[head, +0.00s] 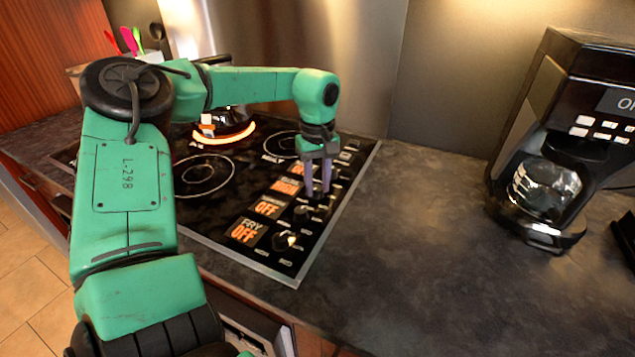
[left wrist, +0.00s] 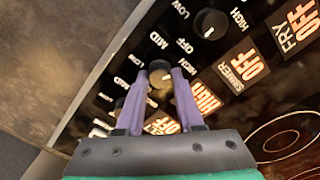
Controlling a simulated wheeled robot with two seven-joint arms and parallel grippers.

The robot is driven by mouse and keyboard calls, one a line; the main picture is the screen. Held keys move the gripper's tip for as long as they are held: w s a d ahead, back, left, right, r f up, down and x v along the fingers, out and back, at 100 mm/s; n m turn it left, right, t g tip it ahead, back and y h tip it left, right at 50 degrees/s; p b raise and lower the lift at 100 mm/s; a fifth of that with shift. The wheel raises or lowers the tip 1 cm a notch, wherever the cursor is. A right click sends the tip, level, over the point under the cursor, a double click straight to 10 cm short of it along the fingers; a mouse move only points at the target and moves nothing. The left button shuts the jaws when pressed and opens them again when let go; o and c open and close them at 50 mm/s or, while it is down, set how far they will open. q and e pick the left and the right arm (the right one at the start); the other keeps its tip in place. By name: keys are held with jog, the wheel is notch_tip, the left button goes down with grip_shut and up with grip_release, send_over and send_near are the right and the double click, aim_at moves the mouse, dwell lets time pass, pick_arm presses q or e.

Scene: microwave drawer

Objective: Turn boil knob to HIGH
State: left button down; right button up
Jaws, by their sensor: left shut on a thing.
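The cooktop's control strip has a row of black knobs with lit displays beside them. The left gripper (head: 318,193) reaches down over the strip, its fingers closed around the boil knob (left wrist: 160,75). That knob shows between the fingers in the left wrist view and is mostly hidden in the head view. The display beside it (left wrist: 205,97) reads HIGH in orange. The neighbouring simmer display (head: 268,207) and fry display (head: 245,232) read OFF. The fry knob (head: 286,240) and simmer knob (head: 302,212) are free. My right gripper is not in view.
A rear burner (head: 225,136) glows orange under a dark pot or kettle. A black coffee maker (head: 570,130) with a glass carafe stands at the right. The dark counter (head: 430,230) between it and the cooktop is clear. Utensils stand at the back left.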

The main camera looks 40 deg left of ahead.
aim_at(317, 187)
pick_arm(q)
jog(key=shift+w+r+m, duration=0.15)
jog(key=shift+r+m, duration=0.05)
jog(key=shift+m, duration=0.2)
jog(key=c, duration=0.5)
grip_release()
jog(key=shift+c, duration=0.2)
jog(key=shift+f, duration=0.1)
notch_tip(317, 187, up, 15)
jog(key=shift+f, duration=0.2)
